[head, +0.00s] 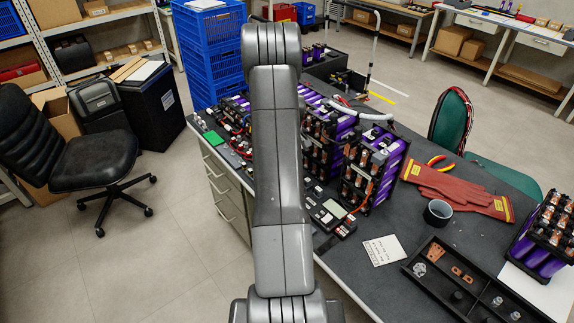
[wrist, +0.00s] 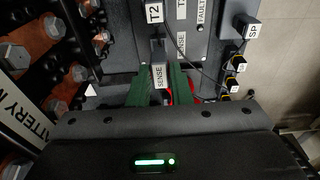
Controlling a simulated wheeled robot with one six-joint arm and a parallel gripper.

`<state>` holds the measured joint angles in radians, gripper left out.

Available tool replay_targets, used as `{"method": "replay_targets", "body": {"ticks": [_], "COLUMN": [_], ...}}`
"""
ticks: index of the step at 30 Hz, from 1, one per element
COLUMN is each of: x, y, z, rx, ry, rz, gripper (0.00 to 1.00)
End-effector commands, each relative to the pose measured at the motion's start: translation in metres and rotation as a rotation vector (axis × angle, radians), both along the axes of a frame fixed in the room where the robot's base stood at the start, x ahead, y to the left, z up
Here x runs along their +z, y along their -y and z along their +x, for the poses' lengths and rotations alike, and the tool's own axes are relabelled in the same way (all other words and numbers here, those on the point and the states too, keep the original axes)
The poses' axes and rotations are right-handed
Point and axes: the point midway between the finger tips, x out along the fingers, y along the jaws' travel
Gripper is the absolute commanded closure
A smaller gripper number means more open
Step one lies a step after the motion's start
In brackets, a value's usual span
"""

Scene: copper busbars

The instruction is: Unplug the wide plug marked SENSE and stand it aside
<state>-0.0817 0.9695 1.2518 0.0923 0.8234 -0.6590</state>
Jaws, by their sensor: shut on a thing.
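The plug with the white SENSE label (wrist: 158,76) shows in the middle of the wrist view, below a grey panel (wrist: 205,68). My gripper (wrist: 160,88) has its green fingers on either side of this plug and is shut on it. The plug's far end points up at the panel, where another printed SENSE marking shows. I cannot tell how deep the plug sits in its socket. In the head view my arm hides the gripper, the plug and the panel.
A T2 plug (wrist: 154,12) and an SP plug (wrist: 246,27) with a thin dark cable are close by. Busbars and bolts (wrist: 52,27) crowd the left. In the head view, battery modules (head: 372,170) stand on the dark bench, with gloves (head: 450,187) and a black tray (head: 437,252) at right.

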Motion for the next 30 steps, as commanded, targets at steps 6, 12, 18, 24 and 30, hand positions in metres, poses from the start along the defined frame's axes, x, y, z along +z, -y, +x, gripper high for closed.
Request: {"method": "replay_targets", "body": {"ticks": [6,12,18,24,30], "x": [0.016,0.016,0.018,0.019,0.018], "y": [0.000,0.000,0.000,0.000,-0.006], "z": [0.000,0.000,0.000,0.000,-0.014], "rx": [0.000,0.000,0.000,0.000,0.002], "ry": [0.001,0.000,0.001,0.000,-0.002], "rz": [0.000,0.000,0.001,0.000,0.001], "gripper": [0.98,0.98,0.98,0.98,0.98]}}
